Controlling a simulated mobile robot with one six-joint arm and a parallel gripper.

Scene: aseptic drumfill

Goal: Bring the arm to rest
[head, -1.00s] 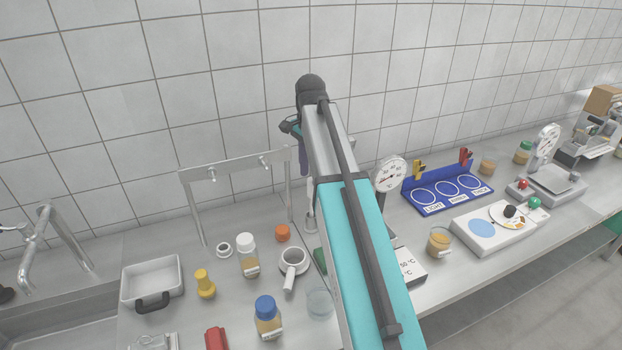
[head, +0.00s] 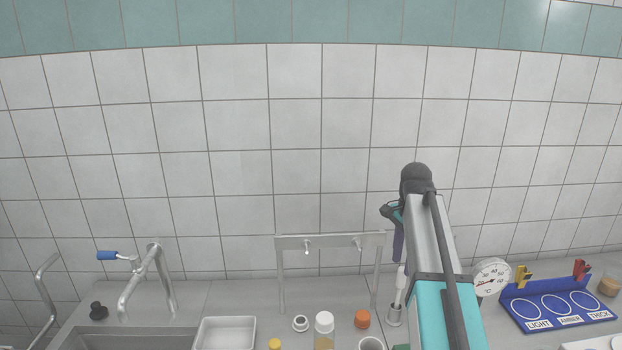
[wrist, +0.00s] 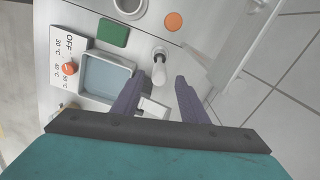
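My arm reaches out over the counter, and my gripper (head: 398,245) hangs from its far end, fingers pointing down, right of the metal rack. In the wrist view my gripper (wrist: 158,98) has its two dark purple fingers spread apart with nothing held between them. A white-handled tool (head: 400,282) stands upright in a small metal cup (head: 394,315) below the fingers.
A metal rack (head: 330,241) stands by the tiled wall. An orange cap (head: 362,319), a white-capped bottle (head: 324,323) and a white tray (head: 226,333) are on the counter. A dial thermometer (head: 491,278) and a blue labelled stand (head: 558,311) are at right. A tap (head: 150,278) is at left.

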